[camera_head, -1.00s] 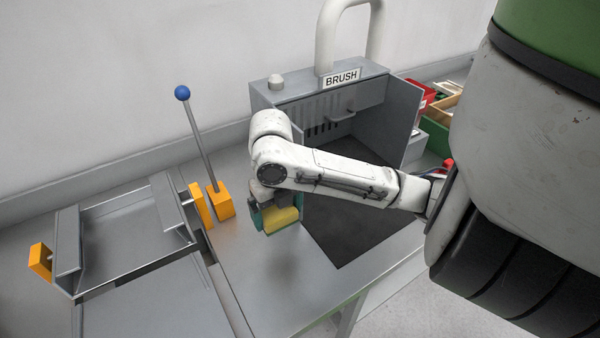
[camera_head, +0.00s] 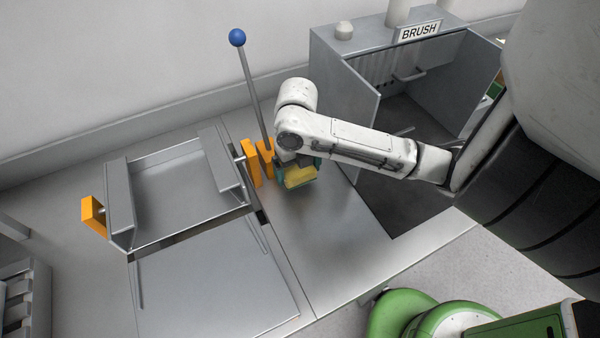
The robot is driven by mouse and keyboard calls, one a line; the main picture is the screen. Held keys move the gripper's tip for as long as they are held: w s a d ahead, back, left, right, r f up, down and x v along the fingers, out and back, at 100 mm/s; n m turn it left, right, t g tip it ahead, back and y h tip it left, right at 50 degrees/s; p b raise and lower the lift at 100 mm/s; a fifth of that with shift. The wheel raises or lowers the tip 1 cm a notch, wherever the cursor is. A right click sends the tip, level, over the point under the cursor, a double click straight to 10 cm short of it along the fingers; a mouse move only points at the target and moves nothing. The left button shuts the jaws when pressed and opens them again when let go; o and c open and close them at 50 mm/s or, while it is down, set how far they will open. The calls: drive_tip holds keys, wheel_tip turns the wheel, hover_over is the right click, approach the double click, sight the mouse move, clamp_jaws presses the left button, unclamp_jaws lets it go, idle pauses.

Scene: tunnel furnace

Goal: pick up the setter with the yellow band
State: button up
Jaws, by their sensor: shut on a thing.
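My gripper (camera_head: 294,168) is at the end of my white arm, above the metal bench top right of the sliding frame. It is shut on a small block with a yellow face (camera_head: 300,177), which looks like the setter with the yellow band. Teal shows around the yellow face. The arm's wrist hides the upper part of the block and most of the fingers. The block seems to hang a little above the bench, but the exact gap cannot be told.
A metal frame with orange end blocks (camera_head: 93,215) lies to the left. A lever with a blue knob (camera_head: 237,38) stands just behind my gripper. The grey BRUSH cabinet (camera_head: 345,60) is open at the right. The bench (camera_head: 325,240) in front is clear.

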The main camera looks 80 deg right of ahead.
sight(298, 177)
drive_tip(key=shift+f, duration=1.6)
drive_tip(key=shift+s+f, duration=0.1)
drive_tip(key=shift+f, duration=0.05)
drive_tip(key=o, duration=0.6)
drive_tip(key=shift+o, duration=0.2)
